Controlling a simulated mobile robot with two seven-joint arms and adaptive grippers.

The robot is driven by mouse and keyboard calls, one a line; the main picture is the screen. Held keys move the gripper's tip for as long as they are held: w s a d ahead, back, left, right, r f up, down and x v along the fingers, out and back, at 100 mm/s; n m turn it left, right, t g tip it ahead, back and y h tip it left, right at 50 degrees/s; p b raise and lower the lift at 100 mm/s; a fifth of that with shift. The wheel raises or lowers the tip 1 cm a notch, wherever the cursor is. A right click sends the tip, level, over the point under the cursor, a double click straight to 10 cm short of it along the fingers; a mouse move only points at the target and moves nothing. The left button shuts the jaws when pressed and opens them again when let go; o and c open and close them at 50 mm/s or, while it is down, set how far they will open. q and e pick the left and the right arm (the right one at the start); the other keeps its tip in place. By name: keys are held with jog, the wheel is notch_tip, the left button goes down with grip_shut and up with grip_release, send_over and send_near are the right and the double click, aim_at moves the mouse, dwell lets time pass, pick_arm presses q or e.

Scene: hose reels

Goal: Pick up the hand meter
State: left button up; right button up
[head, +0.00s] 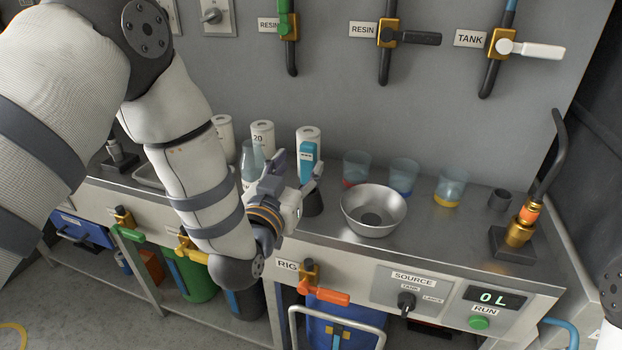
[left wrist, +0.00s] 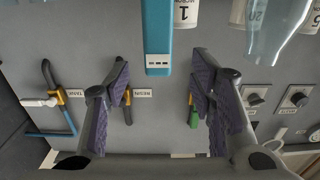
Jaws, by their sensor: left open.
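The hand meter appears to be the slim blue device (head: 307,152) with a white label, upright on the bench in front of a white bottle. Its lower part is hidden behind my left gripper in the head view. My left gripper (head: 296,172) is open and empty, close in front of it. In the left wrist view the blue device (left wrist: 158,35) comes down from the top middle, its labelled end in line with the gap between the open fingers (left wrist: 160,82). I see no finger contact. My right gripper is out of view.
White bottles (head: 263,133) stand behind the gripper. A metal bowl (head: 373,211) and coloured-bottom beakers (head: 403,176) stand to the right. A brass fitting with a black pipe (head: 520,232) stands at the bench's right end. Valves (head: 388,36) hang on the wall.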

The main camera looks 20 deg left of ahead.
aim_at(306, 154)
pick_arm(q)
jog(key=w, duration=0.6)
jog(key=shift+d+r, duration=0.1)
jog(key=shift+d, duration=0.05)
grip_shut()
jog(key=shift+r, duration=0.1)
